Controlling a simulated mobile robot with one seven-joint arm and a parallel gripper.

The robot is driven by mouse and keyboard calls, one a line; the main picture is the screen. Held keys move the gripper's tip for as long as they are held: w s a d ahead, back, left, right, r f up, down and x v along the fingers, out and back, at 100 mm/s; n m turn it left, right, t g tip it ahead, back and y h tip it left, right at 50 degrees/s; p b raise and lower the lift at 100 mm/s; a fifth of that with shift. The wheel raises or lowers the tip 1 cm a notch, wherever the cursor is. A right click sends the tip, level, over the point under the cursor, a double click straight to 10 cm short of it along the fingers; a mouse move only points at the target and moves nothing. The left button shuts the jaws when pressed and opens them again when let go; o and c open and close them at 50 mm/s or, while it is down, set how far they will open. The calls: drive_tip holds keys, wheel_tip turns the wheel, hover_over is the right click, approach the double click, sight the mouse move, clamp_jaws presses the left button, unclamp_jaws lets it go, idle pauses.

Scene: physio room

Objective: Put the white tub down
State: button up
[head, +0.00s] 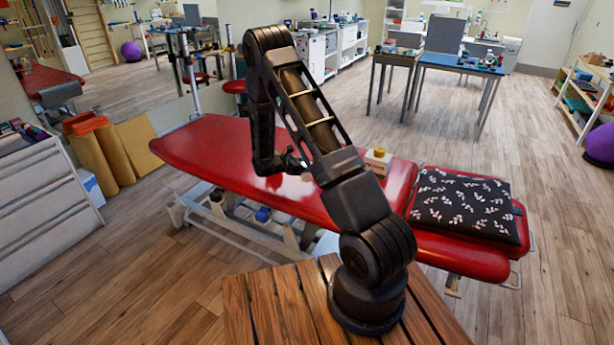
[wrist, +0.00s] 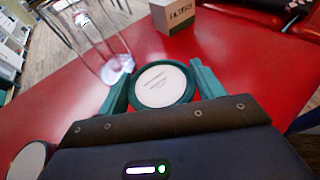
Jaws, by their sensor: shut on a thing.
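The white tub (wrist: 162,86) shows from above in the wrist view, with a round white lid, small print and a dark green ring around it. My gripper (wrist: 161,88) is shut on it, a green finger on each side. In the head view my gripper (head: 291,161) is low over the red treatment table (head: 205,150). The tub is too small and covered to make out clearly there. I cannot tell whether its base touches the red top.
A small box (wrist: 173,16) with dark lettering stands beyond the tub. A clear glass (wrist: 95,45) is at the upper left, and a pale round-topped thing (wrist: 28,160) at the lower left. A patterned black cushion (head: 465,205) lies at the table's right end.

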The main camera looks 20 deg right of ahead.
sight(307, 175)
drive_tip(key=shift+f, duration=2.7)
drive_tip(key=o, duration=1.1)
drive_tip(key=shift+f, duration=0.1)
drive_tip(key=shift+o, duration=0.2)
